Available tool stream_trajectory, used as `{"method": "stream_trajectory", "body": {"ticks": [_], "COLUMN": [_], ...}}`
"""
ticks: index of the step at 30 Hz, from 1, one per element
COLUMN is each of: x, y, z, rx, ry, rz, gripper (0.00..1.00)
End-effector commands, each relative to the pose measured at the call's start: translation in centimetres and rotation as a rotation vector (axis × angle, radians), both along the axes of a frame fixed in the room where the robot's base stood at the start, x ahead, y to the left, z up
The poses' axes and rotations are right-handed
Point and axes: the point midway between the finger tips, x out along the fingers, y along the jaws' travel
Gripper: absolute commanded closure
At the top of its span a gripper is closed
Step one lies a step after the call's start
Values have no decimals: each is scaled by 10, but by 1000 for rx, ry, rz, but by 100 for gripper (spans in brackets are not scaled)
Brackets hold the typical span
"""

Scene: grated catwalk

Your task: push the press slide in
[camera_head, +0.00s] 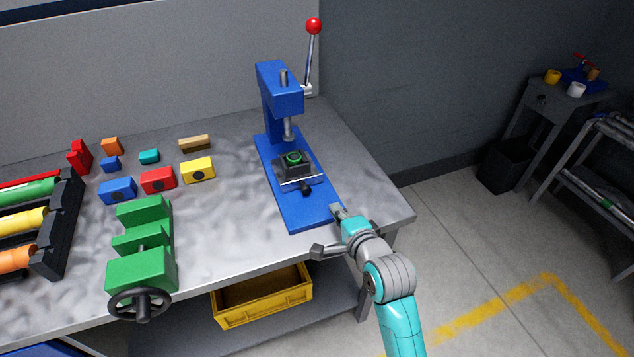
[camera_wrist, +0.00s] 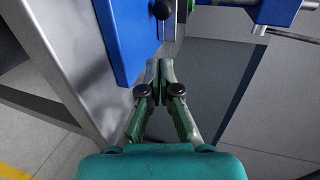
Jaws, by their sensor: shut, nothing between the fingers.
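The blue press (camera_head: 280,90) stands on the grey workbench, its lever raised with a red ball (camera_head: 313,26) on top. The press slide (camera_head: 294,166) is a dark block with a green ring on top, set on the blue base slightly in front of the ram (camera_head: 288,128). A black knob (camera_head: 306,190) sticks out of its front; a black knob (camera_wrist: 161,9) also shows at the top of the wrist view. My gripper (camera_head: 338,210) is shut and empty beside the base's front right corner, apart from the knob. The wrist view shows its fingertips (camera_wrist: 160,66) together, close to the blue base (camera_wrist: 124,40).
A green vise (camera_head: 142,250), several coloured blocks (camera_head: 158,180) and a rack of coloured rollers (camera_head: 66,225) occupy the bench's left. A yellow crate (camera_head: 262,312) sits underneath. The bench's right edge is near my gripper, with open floor beyond.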

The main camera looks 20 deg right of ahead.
Motion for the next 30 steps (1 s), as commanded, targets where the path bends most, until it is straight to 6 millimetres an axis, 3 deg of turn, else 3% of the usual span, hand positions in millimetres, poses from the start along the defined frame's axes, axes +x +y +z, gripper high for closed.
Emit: {"method": "stream_trajectory", "body": {"ticks": [13, 18, 30], "x": [80, 103, 119], "y": [0, 0, 0], "z": [-24, -24, -24], "rx": [-1, -1, -1], "ry": [-1, -2, -1], "rz": [1, 1, 1], "gripper": [100, 100, 100]}}
